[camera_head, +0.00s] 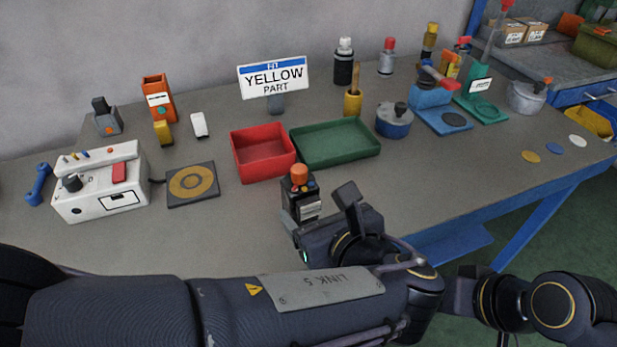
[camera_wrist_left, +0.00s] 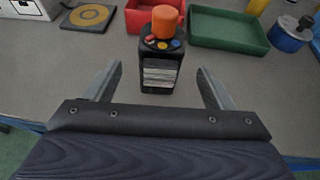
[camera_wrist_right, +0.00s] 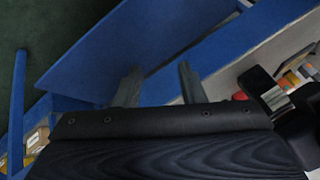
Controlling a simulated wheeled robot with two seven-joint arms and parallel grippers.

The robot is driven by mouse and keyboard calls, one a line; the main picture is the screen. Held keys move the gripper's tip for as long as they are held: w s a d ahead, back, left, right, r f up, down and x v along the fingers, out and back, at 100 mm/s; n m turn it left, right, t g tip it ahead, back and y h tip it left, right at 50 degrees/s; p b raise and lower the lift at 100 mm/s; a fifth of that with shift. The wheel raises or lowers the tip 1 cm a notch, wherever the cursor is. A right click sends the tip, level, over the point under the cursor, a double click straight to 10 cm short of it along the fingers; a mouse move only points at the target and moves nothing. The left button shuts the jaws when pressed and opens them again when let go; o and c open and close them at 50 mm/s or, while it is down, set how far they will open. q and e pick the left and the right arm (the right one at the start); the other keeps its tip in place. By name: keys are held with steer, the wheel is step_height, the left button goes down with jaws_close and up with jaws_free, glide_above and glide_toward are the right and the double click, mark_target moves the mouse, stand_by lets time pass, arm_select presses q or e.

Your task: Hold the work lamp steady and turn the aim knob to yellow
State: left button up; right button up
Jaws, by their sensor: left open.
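The work lamp (camera_head: 297,211) is a small upright black box near the table's front edge. An orange aim knob (camera_head: 299,174) sits on top, with red, yellow and blue marks around its base. In the left wrist view the lamp (camera_wrist_left: 158,75) stands ahead, about centred between the finger lines. My left gripper (camera_wrist_left: 160,84) is open, with a finger on each side and visible gaps to the lamp. The knob's pointing direction is too small to tell. My right gripper (camera_wrist_right: 160,82) has its fingers apart and empty, beside the blue table frame.
A red bin (camera_head: 262,163) and a green tray (camera_head: 345,155) stand behind the lamp. A white control box (camera_head: 98,195) and a dark pad (camera_head: 193,185) lie left. A sign (camera_head: 273,77) reads "YELLOW PART".

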mark_target(306, 200)
arm_select(q)
steer(key=shift+s+d, duration=0.1)
steer(key=shift+s, duration=0.05)
arm_select(e)
steer(key=w+a+r+m+g+y, duration=0.1)
steer(key=w+a+r+m+g, duration=0.15)
steer(key=w+r, duration=0.45)
steer(key=w+a+r+m+g, duration=0.2)
steer(key=w+r+m, duration=0.1)
steer(key=w+r, duration=0.4)
arm_select(q)
steer(key=x, duration=0.7)
steer(key=shift+w+f, duration=0.1)
steer(key=shift+w, duration=0.25)
arm_select(e)
steer(key=w+a+r+m+g, duration=0.1)
steer(key=w+a+r+m, duration=0.1)
steer(key=a+r, duration=0.2)
steer(key=w+a+r+m+g+h, duration=0.1)
steer(key=w+a+r+m+g, duration=0.1)
steer(key=a, duration=0.6)
steer(key=shift+w+a+r+m, duration=0.15)
steer(key=shift+w+r+m, duration=0.55)
steer(key=shift+r, duration=0.2)
arm_select(q)
steer(key=c, duration=1.3)
